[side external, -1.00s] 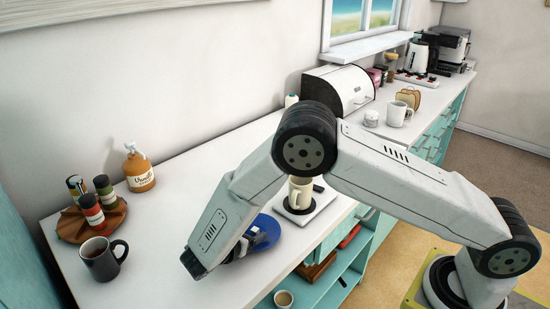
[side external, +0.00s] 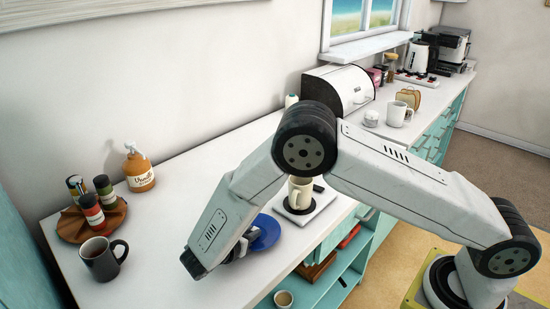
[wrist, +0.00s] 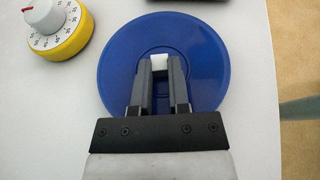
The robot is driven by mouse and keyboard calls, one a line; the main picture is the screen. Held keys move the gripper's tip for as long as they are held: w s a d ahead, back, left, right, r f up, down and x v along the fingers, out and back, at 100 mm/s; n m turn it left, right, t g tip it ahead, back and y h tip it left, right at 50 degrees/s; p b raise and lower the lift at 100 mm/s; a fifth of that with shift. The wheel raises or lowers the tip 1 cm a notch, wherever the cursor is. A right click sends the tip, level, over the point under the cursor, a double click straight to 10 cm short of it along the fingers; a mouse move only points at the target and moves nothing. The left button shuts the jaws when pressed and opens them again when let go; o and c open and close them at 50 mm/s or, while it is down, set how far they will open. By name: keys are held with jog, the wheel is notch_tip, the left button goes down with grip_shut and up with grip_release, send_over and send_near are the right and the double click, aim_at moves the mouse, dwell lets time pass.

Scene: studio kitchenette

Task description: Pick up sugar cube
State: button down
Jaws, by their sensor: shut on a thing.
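The white sugar cube (wrist: 160,62) is between the fingertips of my gripper (wrist: 161,68) in the wrist view. My gripper is shut on it, over the blue plate (wrist: 205,45). I cannot tell whether the cube touches the plate. In the side view the blue plate (side external: 267,233) is partly hidden behind my arm, and my gripper (side external: 240,250) is mostly hidden; the cube does not show there.
A yellow and white dial timer (wrist: 58,22) is left of the plate. A cream mug (side external: 300,193) stands on a scale behind the plate. A dark mug (side external: 103,260) and a spice rack (side external: 80,228) stand at left. The counter's front edge is close.

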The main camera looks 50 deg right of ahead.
jog(key=shift+r, duration=0.1)
jog(key=shift+r, duration=0.8)
jog(key=s+r, duration=0.1)
jog(key=r, duration=0.1)
jog(key=s+r, duration=0.3)
jog(key=r, duration=0.2)
jog(key=shift+s+d, duration=0.25)
jog(key=shift+d, duration=0.1)
jog(key=s+d+r, duration=0.1)
jog(key=s+r, duration=0.3)
jog(key=s, duration=0.5)
jog(key=shift+s+d, duration=0.15)
jog(key=shift+d, duration=0.15)
